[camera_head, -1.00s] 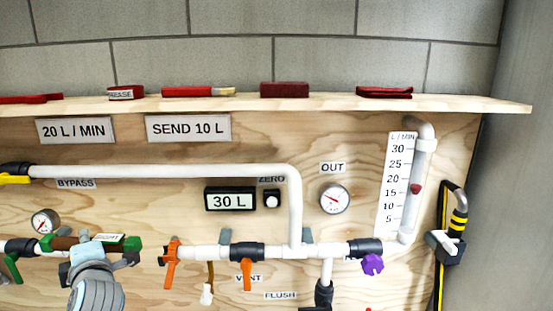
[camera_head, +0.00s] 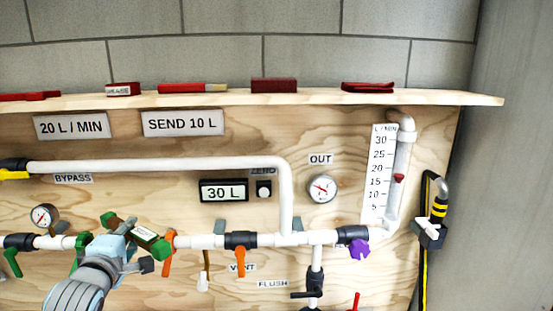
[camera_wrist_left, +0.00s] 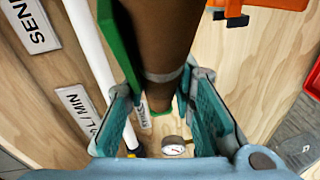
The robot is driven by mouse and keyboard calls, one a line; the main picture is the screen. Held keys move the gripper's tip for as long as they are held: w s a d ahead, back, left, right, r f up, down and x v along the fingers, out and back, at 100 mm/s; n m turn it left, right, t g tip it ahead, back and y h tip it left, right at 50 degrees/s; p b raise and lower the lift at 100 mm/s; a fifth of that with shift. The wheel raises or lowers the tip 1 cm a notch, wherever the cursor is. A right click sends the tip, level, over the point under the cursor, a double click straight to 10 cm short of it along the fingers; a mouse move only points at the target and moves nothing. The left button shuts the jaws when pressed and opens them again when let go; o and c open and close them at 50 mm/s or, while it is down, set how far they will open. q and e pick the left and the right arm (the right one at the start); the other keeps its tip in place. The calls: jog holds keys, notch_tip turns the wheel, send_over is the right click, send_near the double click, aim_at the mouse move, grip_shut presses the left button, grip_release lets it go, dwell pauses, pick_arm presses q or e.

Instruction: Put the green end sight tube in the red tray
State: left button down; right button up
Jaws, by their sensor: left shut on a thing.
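The sight tube (camera_head: 150,239) has green ends and a brown middle. The red tray cannot be made out for certain. My right gripper is not in view.
A white pipe with valves (camera_head: 265,240) runs behind and right of the tube. An orange valve handle (camera_head: 167,252) is close to its right end. A wooden shelf (camera_head: 330,98) with red items is above. A red edge (camera_wrist_left: 314,80) shows at the right in the wrist view.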

pick_arm(q)
jog(key=s+d+m+g+h, duration=0.2)
jog(key=s+d+m+h, duration=0.35)
jog(key=d+h, duration=0.2)
jog(key=s+d+m+g+h, duration=0.2)
jog(key=s+d+m+h, duration=0.2)
jog(key=d+m+h, duration=0.4)
jog(key=s+f+g+h, duration=0.1)
jog(key=s+f+g, duration=0.1)
jog(key=s+f, duration=0.7)
jog(key=shift+s+d, duration=0.4)
jog(key=shift+s, duration=0.55)
jog(key=shift+g, duration=0.3)
